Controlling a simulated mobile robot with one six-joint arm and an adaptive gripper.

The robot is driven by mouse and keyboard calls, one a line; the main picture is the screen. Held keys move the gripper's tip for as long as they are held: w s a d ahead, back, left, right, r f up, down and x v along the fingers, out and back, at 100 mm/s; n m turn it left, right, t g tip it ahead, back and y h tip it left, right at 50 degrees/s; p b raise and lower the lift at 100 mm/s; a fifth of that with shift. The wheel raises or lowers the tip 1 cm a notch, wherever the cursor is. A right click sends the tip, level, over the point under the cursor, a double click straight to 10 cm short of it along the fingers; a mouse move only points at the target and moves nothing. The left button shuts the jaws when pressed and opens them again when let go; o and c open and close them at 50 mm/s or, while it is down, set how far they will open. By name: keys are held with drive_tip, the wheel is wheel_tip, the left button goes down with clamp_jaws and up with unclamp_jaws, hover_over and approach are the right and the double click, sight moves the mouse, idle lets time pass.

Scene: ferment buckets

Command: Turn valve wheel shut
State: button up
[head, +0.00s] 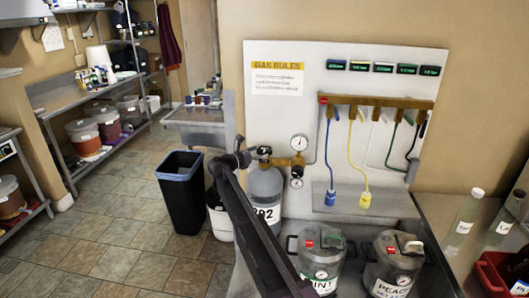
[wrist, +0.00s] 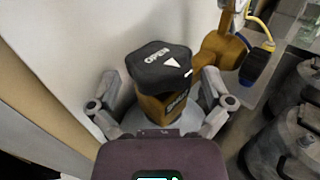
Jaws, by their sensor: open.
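The valve wheel (wrist: 158,64) is a black hexagonal knob with white "OPEN" lettering and a white arrow, on a brass valve body (wrist: 172,104) in the wrist view. In the head view the wheel (head: 264,150) tops the grey gas cylinder (head: 266,186). My gripper (wrist: 160,86) is open, one finger left of the valve and one right, with the wheel between them. Whether either finger touches it I cannot tell. In the head view my gripper (head: 245,156) is at the wheel's left, and my arm hides part of the cylinder.
A pressure gauge (head: 299,142) and brass regulator sit right of the valve, against the white gas board (head: 282,112). Two grey kegs (head: 322,268) stand at front right. A black bin (head: 181,195) stands left of the cylinder. The tiled floor (head: 120,215) is clear further left.

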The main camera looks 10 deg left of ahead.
drive_tip(key=v, duration=0.9)
drive_tip(key=shift+s+a, duration=0.25)
